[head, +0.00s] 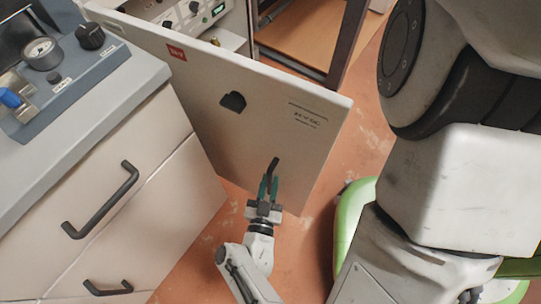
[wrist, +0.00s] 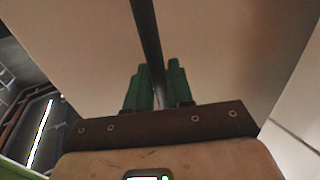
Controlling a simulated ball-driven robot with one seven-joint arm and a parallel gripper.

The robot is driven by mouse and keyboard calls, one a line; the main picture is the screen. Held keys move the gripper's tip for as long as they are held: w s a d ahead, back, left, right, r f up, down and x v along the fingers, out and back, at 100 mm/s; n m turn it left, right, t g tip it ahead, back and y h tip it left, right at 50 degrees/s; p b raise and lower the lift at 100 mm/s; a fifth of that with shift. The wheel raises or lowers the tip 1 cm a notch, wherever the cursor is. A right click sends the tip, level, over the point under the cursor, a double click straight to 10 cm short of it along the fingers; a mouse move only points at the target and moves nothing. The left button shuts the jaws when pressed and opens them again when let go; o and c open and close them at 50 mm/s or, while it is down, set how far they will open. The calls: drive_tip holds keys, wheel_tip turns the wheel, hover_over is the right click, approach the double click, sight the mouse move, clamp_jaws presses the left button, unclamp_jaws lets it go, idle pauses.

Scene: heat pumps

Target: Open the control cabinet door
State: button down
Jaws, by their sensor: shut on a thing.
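The control cabinet door (head: 200,77) is a white panel with a red label and small dark print. It stands swung out from the cabinet (head: 190,22), whose inside with knobs and a small display shows behind it. A black handle (head: 273,165) is on the door's lower right part. My gripper (head: 268,187) has green fingers and is shut on this handle. In the wrist view the dark handle bar (wrist: 147,40) runs down between the green fingers (wrist: 156,86), with the pale door panel behind. The part of the handle inside the fingers is hidden.
A drawer unit (head: 130,190) with black handles stands close at left, with a gauge and knobs on top. The door's lower left part is behind it. A brown frame (head: 345,40) stands behind the door.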

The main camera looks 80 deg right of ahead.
drive_tip(key=shift+w+a, duration=0.25)
drive_tip(key=c, duration=1.2)
unclamp_jaws()
drive_tip(key=a, duration=1)
drive_tip(key=shift+w+a, duration=0.25)
drive_tip(key=shift+a, duration=0.15)
